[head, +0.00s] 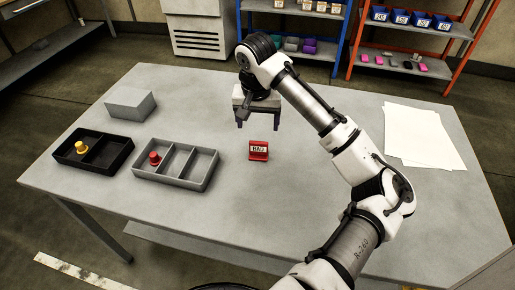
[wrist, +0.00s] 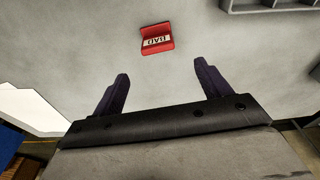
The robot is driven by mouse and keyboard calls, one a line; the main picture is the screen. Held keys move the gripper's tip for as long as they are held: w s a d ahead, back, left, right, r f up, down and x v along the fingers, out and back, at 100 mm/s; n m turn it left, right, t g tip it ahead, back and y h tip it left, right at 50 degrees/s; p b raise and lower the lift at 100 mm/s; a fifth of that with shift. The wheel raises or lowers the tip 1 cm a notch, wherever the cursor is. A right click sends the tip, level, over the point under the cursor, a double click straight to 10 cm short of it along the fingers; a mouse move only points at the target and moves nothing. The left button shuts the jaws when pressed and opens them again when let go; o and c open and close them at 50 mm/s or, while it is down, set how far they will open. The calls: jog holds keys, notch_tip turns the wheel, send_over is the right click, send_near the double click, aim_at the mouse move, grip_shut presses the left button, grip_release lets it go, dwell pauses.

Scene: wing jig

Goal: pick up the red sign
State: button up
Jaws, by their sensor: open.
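The red sign (head: 258,151) stands on the grey table, with a white label that reads BAD. It also shows in the wrist view (wrist: 157,39), upside down, beyond the fingertips and roughly between their lines. My gripper (head: 258,127) hangs above the table with its fingers pointing down, just behind the sign in the head view. Its two dark fingers are apart with nothing between them, as the wrist view also shows (wrist: 160,75). The gripper does not appear to touch the sign.
A grey divided tray (head: 199,187) holds a red knobbed piece (head: 154,159). A black divided tray (head: 70,161) holds a yellow one (head: 81,148). A grey block (head: 130,104) lies behind them. White sheets (head: 420,137) lie at the right. The table around the sign is clear.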

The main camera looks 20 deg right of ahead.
aim_at(259, 142)
jog(key=f, duration=0.5)
jog(key=shift+w+d+f+p, duration=0.15)
jog(key=shift+w+f+p, duration=0.15)
jog(key=shift+w+f, duration=0.05)
jog(key=f, duration=0.2)
jog(key=f+p, duration=0.1)
jog(key=f, duration=0.1)
jog(key=shift+s+d, duration=0.15)
jog(key=shift+s, duration=0.05)
jog(key=shift+w+f, duration=0.1)
jog(key=shift+f, duration=0.5)
jog(key=c, duration=1.1)
jog(key=shift+o, duration=0.2)
jog(key=shift+r, duration=0.1)
